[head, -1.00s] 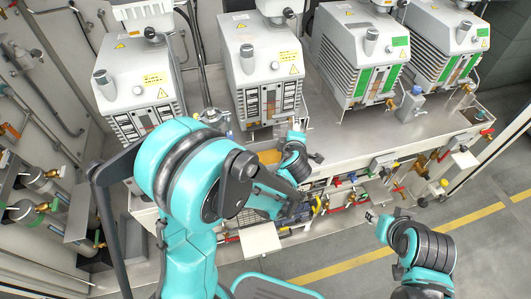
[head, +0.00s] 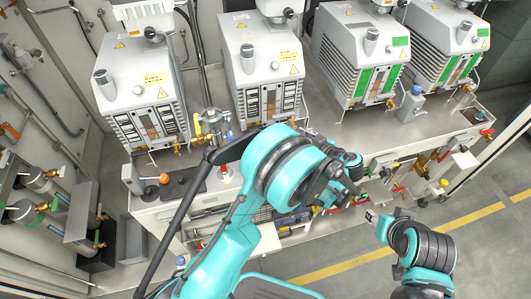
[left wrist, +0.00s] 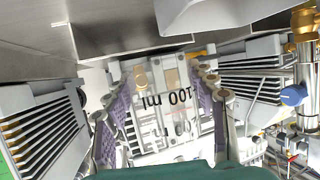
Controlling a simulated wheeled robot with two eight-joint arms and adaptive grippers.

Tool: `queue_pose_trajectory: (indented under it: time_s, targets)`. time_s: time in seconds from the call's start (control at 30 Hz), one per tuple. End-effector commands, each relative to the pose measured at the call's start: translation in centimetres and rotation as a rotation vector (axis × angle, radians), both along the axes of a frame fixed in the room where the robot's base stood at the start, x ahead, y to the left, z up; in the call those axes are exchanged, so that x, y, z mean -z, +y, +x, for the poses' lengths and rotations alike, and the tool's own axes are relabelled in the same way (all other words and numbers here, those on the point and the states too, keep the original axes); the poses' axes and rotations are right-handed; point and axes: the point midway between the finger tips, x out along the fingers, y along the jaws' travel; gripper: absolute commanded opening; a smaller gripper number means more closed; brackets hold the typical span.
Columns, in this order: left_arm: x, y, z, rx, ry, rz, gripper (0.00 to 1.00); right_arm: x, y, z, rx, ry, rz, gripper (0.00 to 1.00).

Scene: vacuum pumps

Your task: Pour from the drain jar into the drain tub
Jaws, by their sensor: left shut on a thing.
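In the left wrist view my left gripper (left wrist: 165,112) is shut on a clear jar (left wrist: 160,140) with black "100 ml" lettering, its pads on both sides. I cannot identify the drain tub with certainty.
Several grey pumps, one of them here (head: 265,75), stand along the back of the metal bench (head: 330,130). A dark tray (head: 184,187) and an orange knob (head: 164,179) are at the bench's left. Valves and pipes line its front.

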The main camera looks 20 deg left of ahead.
Motion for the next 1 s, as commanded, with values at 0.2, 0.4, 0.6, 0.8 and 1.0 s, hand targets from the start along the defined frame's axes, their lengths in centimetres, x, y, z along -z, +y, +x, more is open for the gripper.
queue_pose_trajectory:
  time_s: [0.2,0.4,0.6,0.8,1.0]
  targets:
    - [-0.1,0.0,0.0,0.0,-0.001,-0.002,0.13,-0.1,0.0,0.0,0.0,0.0,0.0,0.4]
    - [-1.5,0.0,0.0,0.001,-0.001,-0.002,0.13,-0.9,0.0,0.0,0.0,0.0,0.0,0.4]
    - [-3.1,0.0,0.0,0.001,-0.002,-0.003,0.13,-1.8,0.0,0.0,0.0,0.0,0.0,0.4]
    - [-3.0,0.0,0.0,0.001,-0.002,-0.003,0.13,-1.7,0.0,0.0,0.0,0.0,0.0,0.4]
    - [-3.0,0.1,0.0,0.004,-0.002,-0.003,0.13,-1.7,0.0,0.0,0.0,0.0,0.0,0.4]
